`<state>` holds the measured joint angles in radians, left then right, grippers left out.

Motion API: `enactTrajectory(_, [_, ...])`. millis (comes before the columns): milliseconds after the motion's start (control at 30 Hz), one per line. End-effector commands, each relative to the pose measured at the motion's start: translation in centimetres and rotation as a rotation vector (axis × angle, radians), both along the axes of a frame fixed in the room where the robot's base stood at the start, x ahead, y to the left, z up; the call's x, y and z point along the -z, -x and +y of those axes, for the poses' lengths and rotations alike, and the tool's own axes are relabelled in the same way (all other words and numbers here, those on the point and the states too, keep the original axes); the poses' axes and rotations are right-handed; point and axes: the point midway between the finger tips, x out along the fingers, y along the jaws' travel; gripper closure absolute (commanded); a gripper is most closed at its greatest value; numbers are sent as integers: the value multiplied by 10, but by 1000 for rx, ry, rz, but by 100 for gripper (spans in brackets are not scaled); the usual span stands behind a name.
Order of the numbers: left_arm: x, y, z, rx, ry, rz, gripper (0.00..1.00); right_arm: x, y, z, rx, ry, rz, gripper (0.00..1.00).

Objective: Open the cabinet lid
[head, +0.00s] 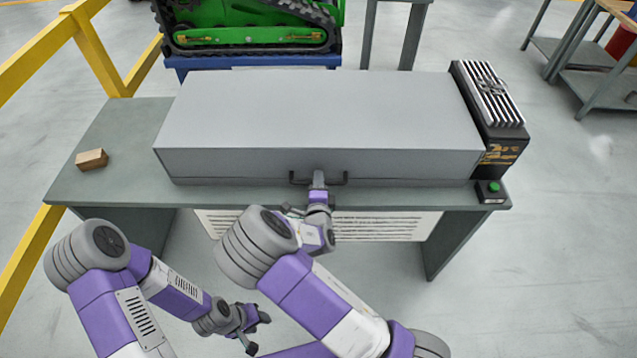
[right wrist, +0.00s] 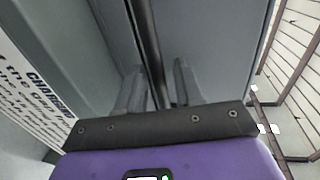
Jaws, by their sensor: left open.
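The cabinet (head: 300,165) is a long grey box lying on a grey-green table, and its flat lid (head: 320,110) is down. A dark bar handle (head: 299,178) is on its front face, and the handle also shows in the right wrist view (right wrist: 148,40) as a dark bar running between the fingers. My right gripper (head: 318,178) is at the middle of the handle, its fingers close on either side of the bar and narrow together. My left gripper (head: 258,332) is open and empty, low in front of the table and away from the cabinet.
A brown block (head: 91,159) lies on the table's left part. A black finned unit (head: 488,110) stands against the cabinet's right end, with a green-button box (head: 490,191) in front. A green tracked machine (head: 250,25) stands behind. Yellow railing (head: 90,45) is at left.

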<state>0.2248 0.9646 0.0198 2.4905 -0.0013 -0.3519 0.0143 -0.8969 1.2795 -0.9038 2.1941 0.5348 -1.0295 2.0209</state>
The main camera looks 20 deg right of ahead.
Motion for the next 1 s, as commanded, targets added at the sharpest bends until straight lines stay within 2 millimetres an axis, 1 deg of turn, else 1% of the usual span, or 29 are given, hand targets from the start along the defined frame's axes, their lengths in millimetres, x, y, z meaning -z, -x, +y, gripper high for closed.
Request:
enactTrajectory(100, [0, 0, 0, 0, 0, 0, 57, 1, -3, -1, 0, 2, 2, 64])
enactTrajectory(300, [0, 0, 0, 0, 0, 0, 57, 1, -3, -1, 0, 0, 2, 64])
enactTrajectory(533, [0, 0, 0, 0, 0, 0, 57, 1, -3, -1, 0, 0, 2, 99])
enactTrajectory(867, [-1, 0, 0, 0, 0, 0, 57, 0, -3, -1, 0, 0, 2, 100])
enactTrajectory(1000, [-6, 0, 0, 0, 0, 0, 57, -6, -2, 0, -1, -4, 10, 100])
